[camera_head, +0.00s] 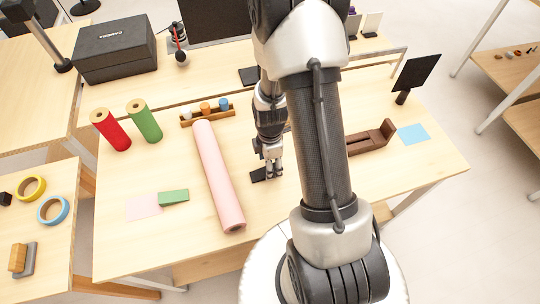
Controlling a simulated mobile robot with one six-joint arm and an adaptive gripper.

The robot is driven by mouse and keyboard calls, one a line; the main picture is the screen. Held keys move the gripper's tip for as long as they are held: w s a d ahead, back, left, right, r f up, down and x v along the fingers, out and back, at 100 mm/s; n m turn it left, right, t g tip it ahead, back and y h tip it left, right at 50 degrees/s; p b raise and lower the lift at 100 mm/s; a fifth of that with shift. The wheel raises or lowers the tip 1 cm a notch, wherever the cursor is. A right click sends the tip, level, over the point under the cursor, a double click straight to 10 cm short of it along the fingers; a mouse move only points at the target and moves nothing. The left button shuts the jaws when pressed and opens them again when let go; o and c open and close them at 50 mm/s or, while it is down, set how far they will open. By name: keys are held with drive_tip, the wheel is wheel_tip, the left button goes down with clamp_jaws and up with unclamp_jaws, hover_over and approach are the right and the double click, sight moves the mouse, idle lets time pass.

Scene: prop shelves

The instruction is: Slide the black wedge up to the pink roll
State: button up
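The pink roll (217,175) lies lengthwise on the wooden table, left of my arm. The black wedge (259,175) is a small dark piece on the table, a short way right of the roll with bare wood between them. My gripper (271,175) points down at the wedge's right end, very close to it or touching; I cannot tell which. Its fingers are small and partly blend with the wedge, so I cannot tell their opening. My arm hides the table to the right of the gripper.
A green block (173,197) and a pink sheet (143,206) lie left of the roll. Red (110,130) and green (145,121) rolls stand upright behind them. A small rack (207,115) with several pegs is behind the pink roll. A brown wooden holder (371,138) is right of my arm.

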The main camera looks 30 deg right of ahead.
sight(252, 182)
drive_tip(key=shift+f+b, duration=0.4)
drive_tip(key=shift+f, duration=1.3)
drive_tip(key=shift+c, duration=0.4)
drive_tip(key=c, duration=1.1)
drive_tip(key=o, duration=0.5)
drive_tip(key=shift+c, duration=0.2)
drive_tip(key=c, duration=0.3)
drive_tip(key=shift+w+a, duration=0.15)
drive_tip(key=shift+a, duration=1.55)
drive_tip(key=shift+w+a, duration=0.15)
drive_tip(key=shift+a, duration=1.55)
drive_tip(key=shift+s, duration=0.4)
